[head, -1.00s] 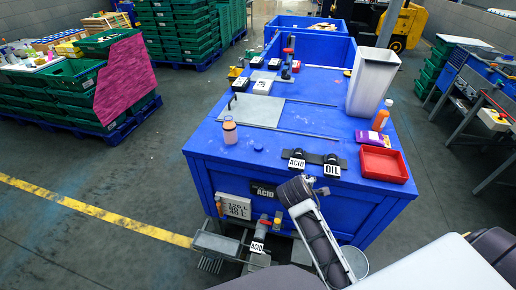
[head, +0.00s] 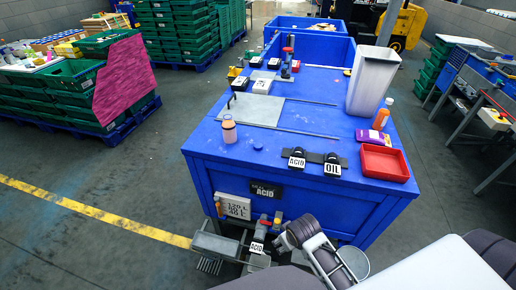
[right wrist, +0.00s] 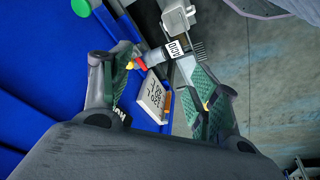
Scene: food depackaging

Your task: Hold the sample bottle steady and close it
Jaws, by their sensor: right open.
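A small peach-coloured bottle (head: 229,132), which looks like the sample bottle, stands upright near the left front part of the blue table. A small flat blue disc (head: 258,150) lies to its right; I cannot tell whether it is the cap. My right gripper (head: 283,242) is low in front of the table, well away from the bottle. In the right wrist view the right gripper (right wrist: 158,78) is open and empty, with the ACID valve (right wrist: 168,53) beyond its fingers. The bottle is not in that view. My left gripper is not in view.
The blue table (head: 205,152) carries a red tray (head: 383,163), a tall grey bin (head: 373,82), an orange bottle (head: 382,115) and black ACID and OIL holders (head: 314,160) along the front. A grey plate (head: 252,110) lies behind the bottle. Green crates (head: 75,85) stand left.

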